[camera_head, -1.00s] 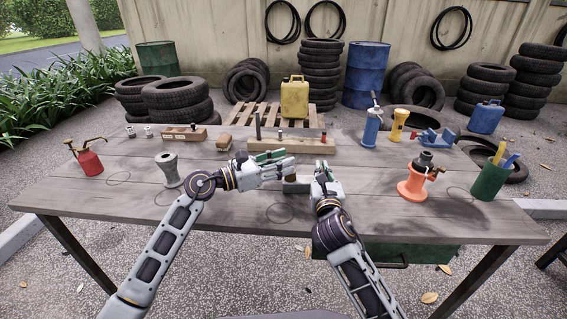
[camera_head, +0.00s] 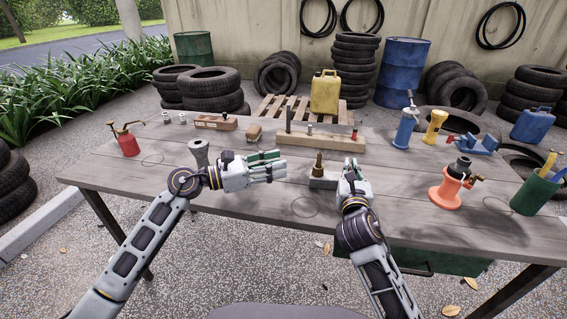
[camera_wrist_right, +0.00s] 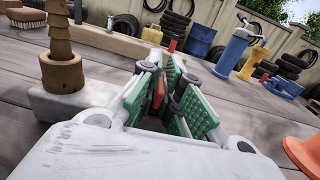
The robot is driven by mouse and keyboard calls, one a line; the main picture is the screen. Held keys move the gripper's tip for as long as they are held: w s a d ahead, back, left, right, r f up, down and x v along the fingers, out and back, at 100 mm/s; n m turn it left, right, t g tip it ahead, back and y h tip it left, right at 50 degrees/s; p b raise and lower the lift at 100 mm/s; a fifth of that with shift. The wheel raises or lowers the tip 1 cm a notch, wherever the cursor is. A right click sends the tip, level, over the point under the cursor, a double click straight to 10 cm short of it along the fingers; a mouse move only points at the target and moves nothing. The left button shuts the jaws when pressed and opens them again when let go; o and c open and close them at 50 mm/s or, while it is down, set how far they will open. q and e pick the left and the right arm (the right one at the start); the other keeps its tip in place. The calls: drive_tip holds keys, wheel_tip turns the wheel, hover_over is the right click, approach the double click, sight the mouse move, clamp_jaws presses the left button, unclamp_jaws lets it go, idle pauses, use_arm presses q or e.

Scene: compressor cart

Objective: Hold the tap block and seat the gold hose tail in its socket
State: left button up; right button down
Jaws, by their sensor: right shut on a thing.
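The gold hose tail (camera_head: 318,164) stands upright on the pale grey tap block (camera_head: 321,181). In the right wrist view the barbed hose tail (camera_wrist_right: 58,32) rises from a brown round collar on the block (camera_wrist_right: 62,108). My left gripper (camera_head: 280,166) is open and empty, to the left of the hose tail, with its fingers pointing at it. My right gripper (camera_head: 352,176) is at the right end of the block. In the right wrist view its green-padded fingers (camera_wrist_right: 165,95) are closed around a red part. Where that part joins the block is hidden.
A wooden board (camera_head: 320,142) with upright pieces lies behind the block. A grey spool-like stand (camera_head: 199,152) is behind my left wrist. An orange stand (camera_head: 446,194) and green cup (camera_head: 534,192) are at right. A red oil can (camera_head: 128,143) is at left.

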idle(0.7)
drive_tip(key=c, duration=1.5)
unclamp_jaws()
drive_tip(key=shift+s, duration=0.15)
drive_tip(key=shift+s+a, duration=0.2)
drive_tip(key=shift+s, duration=1.75)
drive_tip(key=shift+s+a, duration=0.2)
drive_tip(key=shift+s, duration=1.75)
drive_tip(key=shift+s+a, duration=0.2)
drive_tip(key=shift+s, duration=1.75)
